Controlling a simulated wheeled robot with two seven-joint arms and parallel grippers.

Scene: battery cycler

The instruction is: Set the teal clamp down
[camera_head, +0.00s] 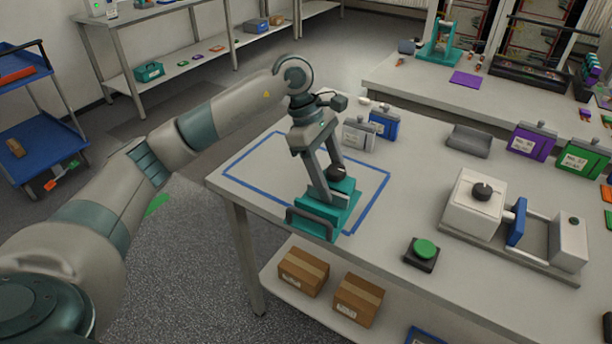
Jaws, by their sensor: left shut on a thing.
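The teal clamp (338,213) has a teal body, a dark knob on top and a dark grey handle bar at its front. My left gripper (331,180) is above it, shut on it near the knob. The clamp is upright over the blue tape outline (374,207) on the near left corner of the table, its front end by the table's front edge. I cannot tell whether its base touches the tabletop. My right gripper is not in view.
Grey (359,134) and blue (384,124) packs stand behind the outline. A green button (425,249) and a white fixture (473,205) are to the right. A similar teal device (438,50) stands on the back table. The tabletop (415,180) between outline and fixture is clear.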

